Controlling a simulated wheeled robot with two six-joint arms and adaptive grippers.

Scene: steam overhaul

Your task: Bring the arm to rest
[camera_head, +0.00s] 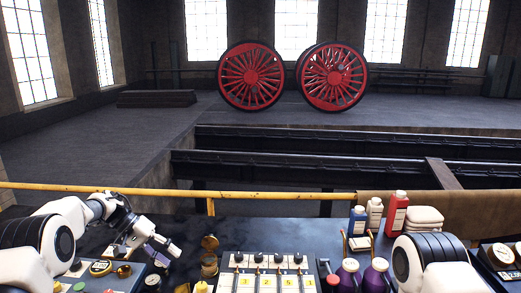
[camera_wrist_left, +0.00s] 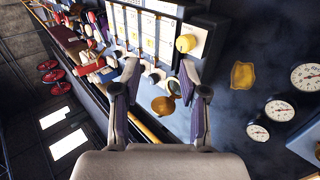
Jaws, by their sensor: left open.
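My left arm comes in from the left in the head view, and its gripper (camera_head: 168,250) hangs over the left part of the dark workbench (camera_head: 205,226). In the left wrist view the gripper (camera_wrist_left: 159,72) has its two purple-padded fingers spread apart with nothing held between them. A small brass pot (camera_wrist_left: 163,105) with its lid up shows beyond the fingers, apart from them. In the head view this brass pot (camera_head: 209,264) stands right of the gripper. My right arm shows at the lower right, and its gripper is out of view.
A panel with numbered levers (camera_head: 267,272) stands at the front middle. Purple bottles (camera_head: 348,273), a red bottle (camera_head: 396,214) and folded white cloths (camera_head: 425,217) stand right of it. Gauges (camera_wrist_left: 281,110) lie near the left gripper. A yellow rail (camera_head: 130,193) runs along the back.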

